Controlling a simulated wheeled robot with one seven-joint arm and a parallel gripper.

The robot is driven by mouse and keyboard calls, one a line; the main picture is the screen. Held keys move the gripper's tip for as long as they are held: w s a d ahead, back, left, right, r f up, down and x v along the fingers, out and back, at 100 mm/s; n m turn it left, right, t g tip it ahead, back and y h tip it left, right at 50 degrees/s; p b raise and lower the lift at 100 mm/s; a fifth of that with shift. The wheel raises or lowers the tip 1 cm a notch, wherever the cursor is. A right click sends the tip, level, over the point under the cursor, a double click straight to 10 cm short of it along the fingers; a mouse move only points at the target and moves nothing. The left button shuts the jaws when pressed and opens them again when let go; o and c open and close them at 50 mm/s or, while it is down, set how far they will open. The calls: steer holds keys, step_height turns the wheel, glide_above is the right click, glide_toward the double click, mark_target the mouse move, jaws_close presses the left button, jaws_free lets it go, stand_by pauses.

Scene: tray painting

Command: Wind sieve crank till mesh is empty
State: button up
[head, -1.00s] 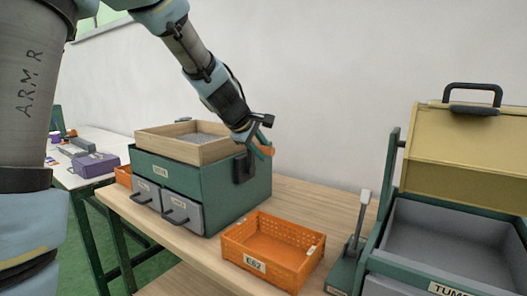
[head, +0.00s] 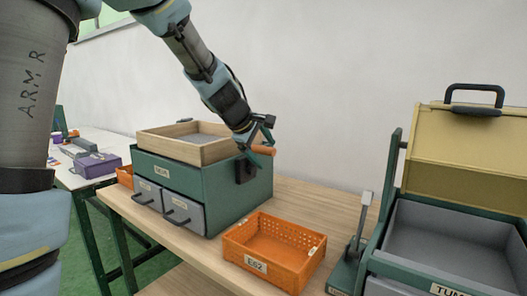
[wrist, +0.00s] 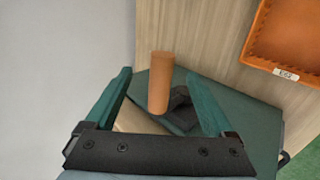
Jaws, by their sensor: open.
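The sieve is a green box (head: 225,188) with a wooden frame (head: 222,152) on top. Grey mesh (head: 203,138) shows inside the frame; I cannot tell whether anything lies on it. A dark crank (head: 245,169) with an orange-brown handle (head: 264,150) is on the box's right side. My gripper (head: 260,142) is at this handle. In the wrist view my gripper (wrist: 158,76) is open, and the upright handle (wrist: 160,84) stands between its two green fingers with gaps on both sides. The dark crank arm (wrist: 182,108) lies behind the handle.
Two grey drawers (head: 183,212) are in the box front. An orange crate (head: 272,253) stands right of the sieve on the wooden table (head: 200,260). A lever (head: 355,240) and a green machine with a raised yellow lid (head: 465,150) are further right. The wall is behind.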

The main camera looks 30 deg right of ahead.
steer(key=p+v, duration=0.2)
steer(key=v, duration=0.6)
stand_by(0.6)
